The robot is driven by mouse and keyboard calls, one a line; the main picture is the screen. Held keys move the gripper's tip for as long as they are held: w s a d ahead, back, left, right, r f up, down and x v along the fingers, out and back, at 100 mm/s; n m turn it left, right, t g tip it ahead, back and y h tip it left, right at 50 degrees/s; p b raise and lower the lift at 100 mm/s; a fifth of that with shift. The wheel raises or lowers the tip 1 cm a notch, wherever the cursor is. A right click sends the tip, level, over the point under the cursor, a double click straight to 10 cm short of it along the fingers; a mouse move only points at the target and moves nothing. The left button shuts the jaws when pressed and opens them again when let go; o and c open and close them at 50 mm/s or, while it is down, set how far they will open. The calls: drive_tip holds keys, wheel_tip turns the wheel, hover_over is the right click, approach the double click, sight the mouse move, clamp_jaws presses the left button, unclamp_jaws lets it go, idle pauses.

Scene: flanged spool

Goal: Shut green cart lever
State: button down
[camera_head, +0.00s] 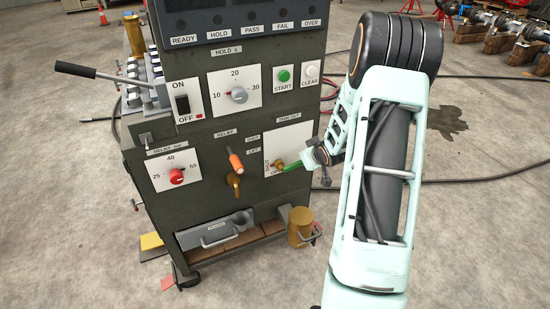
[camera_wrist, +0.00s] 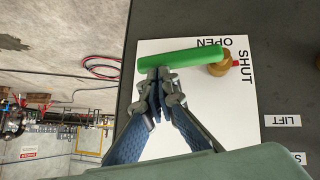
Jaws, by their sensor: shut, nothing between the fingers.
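The green lever (camera_head: 291,167) sticks out to the right from a brass hub on a white panel (camera_head: 285,142) on the cart's front. In the wrist view the lever (camera_wrist: 180,59) lies nearly level, pointing left from the brass hub (camera_wrist: 220,66). A small red mark on the hub faces the SHUT lettering; OPEN is printed above. My gripper (camera_head: 312,163) is at the lever's outer end. In the wrist view my gripper (camera_wrist: 160,88) is shut and empty, its tips just below the handle's outer half. I cannot tell whether they touch it.
The dark cart (camera_head: 220,130) also carries an orange handle (camera_head: 236,162), a red knob (camera_head: 176,176), a grey dial (camera_head: 239,95) and a black-gripped lever (camera_head: 76,69). A brass cylinder (camera_head: 300,226) stands low on the cart. Hoses lie on the floor to the right.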

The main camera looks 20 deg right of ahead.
drive_tip(key=shift+d+f, duration=0.3)
drive_tip(key=shift+f, duration=0.15)
idle(0.5)
